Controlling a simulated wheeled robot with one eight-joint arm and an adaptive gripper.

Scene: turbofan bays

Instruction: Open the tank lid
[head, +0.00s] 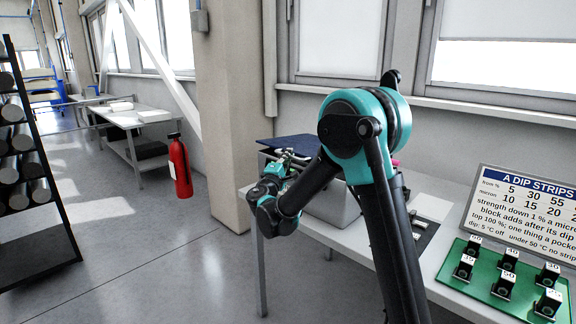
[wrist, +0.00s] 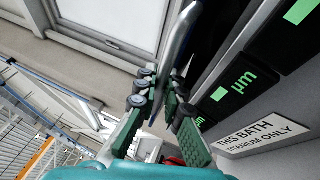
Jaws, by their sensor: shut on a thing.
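The grey tank (head: 333,207) stands on the white bench behind my arm. Its dark blue lid (head: 284,142) shows above it, partly hidden by my arm; I cannot tell the lid's exact angle. My gripper (head: 285,160) is at the tank's front left, by the lid. A dark gap shows beside that edge. The tank's face with green displays and a "THIS BATH TITANIUM ONLY" label (wrist: 262,134) is at the right.
On the bench (head: 432,206), a green board (head: 500,284) holds several small labelled blocks at the right, in front of a dip strips sign (head: 525,215). A pillar (head: 235,100) and a red extinguisher (head: 180,168) stand left. The floor at front left is clear.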

